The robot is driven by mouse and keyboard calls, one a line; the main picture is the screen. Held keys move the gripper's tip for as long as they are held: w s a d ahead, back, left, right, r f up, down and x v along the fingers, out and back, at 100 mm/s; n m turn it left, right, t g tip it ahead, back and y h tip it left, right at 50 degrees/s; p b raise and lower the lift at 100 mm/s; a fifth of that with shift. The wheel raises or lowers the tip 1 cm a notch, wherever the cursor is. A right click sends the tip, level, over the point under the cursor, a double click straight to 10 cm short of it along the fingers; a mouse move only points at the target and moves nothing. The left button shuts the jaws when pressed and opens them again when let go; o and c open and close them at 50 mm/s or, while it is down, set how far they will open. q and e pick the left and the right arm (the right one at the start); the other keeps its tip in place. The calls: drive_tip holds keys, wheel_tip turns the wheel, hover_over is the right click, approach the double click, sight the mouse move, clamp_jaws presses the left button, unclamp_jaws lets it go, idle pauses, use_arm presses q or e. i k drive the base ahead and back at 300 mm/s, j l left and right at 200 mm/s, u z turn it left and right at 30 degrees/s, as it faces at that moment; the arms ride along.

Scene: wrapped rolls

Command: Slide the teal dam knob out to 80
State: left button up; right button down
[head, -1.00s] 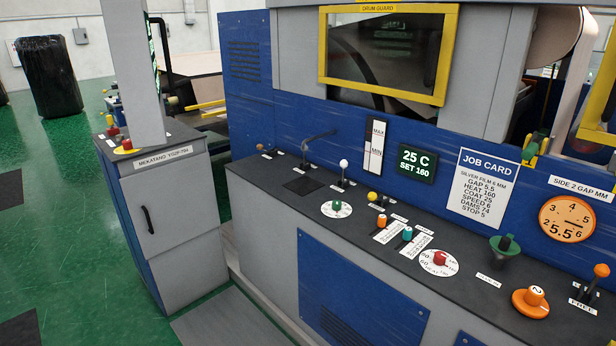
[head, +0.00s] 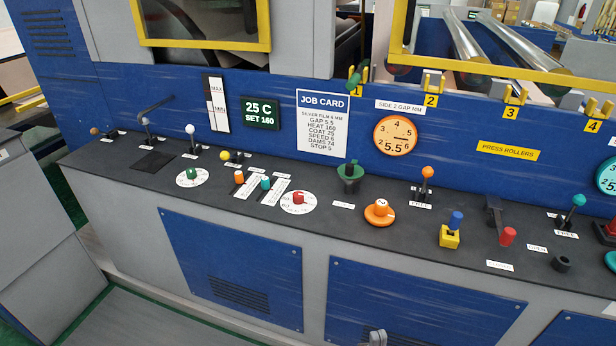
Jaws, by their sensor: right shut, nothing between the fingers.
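The teal dam knob (head: 265,184) is a small upright cylinder on the dark console top (head: 330,222), left of the middle in the head view. It stands at the upper end of a white printed scale strip (head: 254,198); the scale marks are too small to read. An orange knob (head: 239,177) stands just left of it beside a similar strip. My right gripper (head: 377,338) shows only as a grey tip at the bottom edge, shut and empty, well below and apart from the knob. My left gripper is out of view.
A red knob on a white dial (head: 298,199) stands close right of the teal knob, and a green dial knob (head: 191,174) to the left. A yellow-ball lever (head: 226,156) stands behind. The job card (head: 323,122) reads DAMS 74. Space above the console front is clear.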

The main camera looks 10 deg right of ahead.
sight(264, 180)
drive_tip(key=i+l+z, duration=0.15)
drive_tip(key=i, duration=0.3)
drive_tip(key=i+l+z, duration=0.1)
drive_tip(key=i+l, duration=0.2)
drive_tip(key=i, duration=0.15)
